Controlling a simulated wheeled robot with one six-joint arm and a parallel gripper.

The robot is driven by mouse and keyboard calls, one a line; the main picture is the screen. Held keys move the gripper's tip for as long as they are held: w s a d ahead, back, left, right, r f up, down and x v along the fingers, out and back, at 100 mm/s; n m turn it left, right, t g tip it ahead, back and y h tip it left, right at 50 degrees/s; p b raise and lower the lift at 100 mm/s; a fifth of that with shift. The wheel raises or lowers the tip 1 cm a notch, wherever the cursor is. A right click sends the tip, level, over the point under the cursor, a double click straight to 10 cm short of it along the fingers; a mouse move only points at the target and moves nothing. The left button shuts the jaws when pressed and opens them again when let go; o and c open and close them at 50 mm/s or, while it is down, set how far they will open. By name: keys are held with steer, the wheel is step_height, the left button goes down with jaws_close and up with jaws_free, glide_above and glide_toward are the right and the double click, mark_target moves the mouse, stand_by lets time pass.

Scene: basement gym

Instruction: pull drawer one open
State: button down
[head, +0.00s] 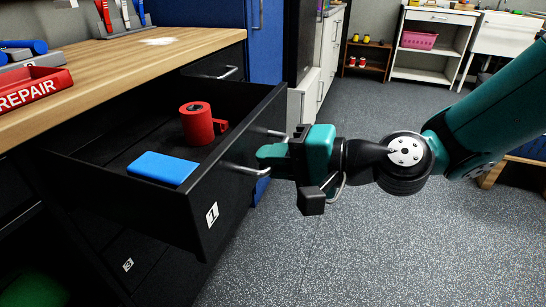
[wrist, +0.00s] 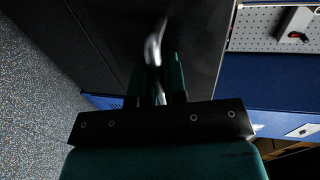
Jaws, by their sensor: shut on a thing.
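Drawer one (head: 192,219), black with a white label "1" on its front, stands pulled well out from under the wooden bench top. Its silver bar handle (head: 243,170) runs across the front. My gripper (head: 268,156) is shut on that handle, in front of the drawer. In the wrist view my gripper (wrist: 158,85) has its fingers on both sides of the silver handle (wrist: 153,48). Inside the drawer lie a blue block (head: 162,168) and a red cylindrical object with a side handle (head: 197,124).
The wooden bench top (head: 120,65) holds a red REPAIR tray (head: 33,90) and tools. Another drawer labelled "3" (head: 128,265) is below. A blue cabinet (head: 265,40) stands behind. The speckled floor (head: 400,250) to the right is clear. White shelves (head: 433,45) stand at the back.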

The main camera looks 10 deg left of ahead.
steer(key=shift+s+a, duration=0.1)
steer(key=shift+s, duration=0.05)
steer(key=c, duration=1.2)
jaws_free()
steer(key=v, duration=1.7)
steer(key=shift+d, duration=0.25)
